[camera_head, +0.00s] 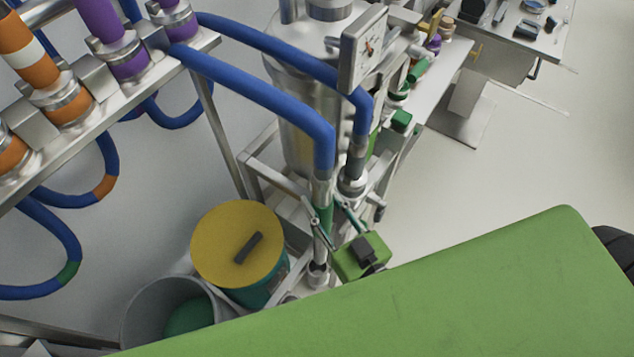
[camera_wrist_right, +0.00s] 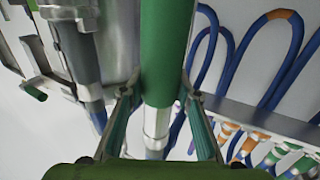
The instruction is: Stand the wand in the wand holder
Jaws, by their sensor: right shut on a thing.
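The wand hangs from a blue hose and has a green grip (camera_head: 324,217) with metal parts above and below. My right gripper (camera_head: 328,226), green-bodied, is shut around it and holds it roughly upright beside the steel tank. In the head view, the wand's lower end is close to a metal fitting (camera_head: 318,275) low on the frame. I cannot tell whether this is the holder or whether they touch. My left gripper is out of view.
A second blue hose ends at a metal fitting (camera_head: 353,180). A yellow-lidded bin (camera_head: 220,235) and a grey bucket (camera_head: 150,310) are lower left. Open floor (camera_head: 470,205) lies right.

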